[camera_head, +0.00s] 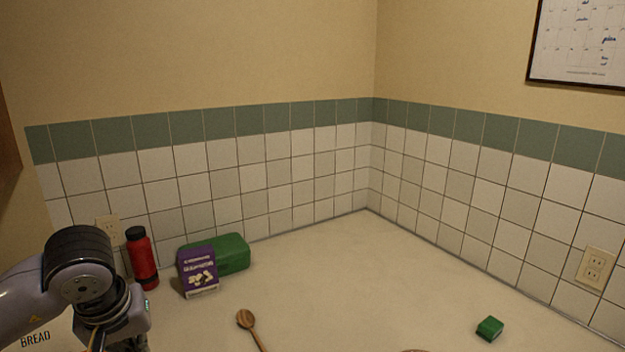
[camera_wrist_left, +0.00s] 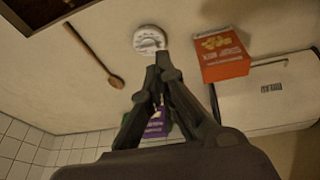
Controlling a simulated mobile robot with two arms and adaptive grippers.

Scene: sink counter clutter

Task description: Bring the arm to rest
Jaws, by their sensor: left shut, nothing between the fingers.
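My left arm comes in at the lower left of the head view, and its gripper is mostly cut off by the bottom edge. In the left wrist view my left gripper (camera_wrist_left: 163,62) is shut, with nothing between its fingertips. The tips appear just below a round white-topped item (camera_wrist_left: 150,39) in that picture; I cannot tell whether they touch. My right arm and gripper are not in view.
Red bottle (camera_head: 142,258), purple box (camera_head: 198,271) and green box (camera_head: 235,252) stand by the tiled wall. A wooden spoon (camera_head: 247,323) and small green block (camera_head: 489,328) lie on the counter.

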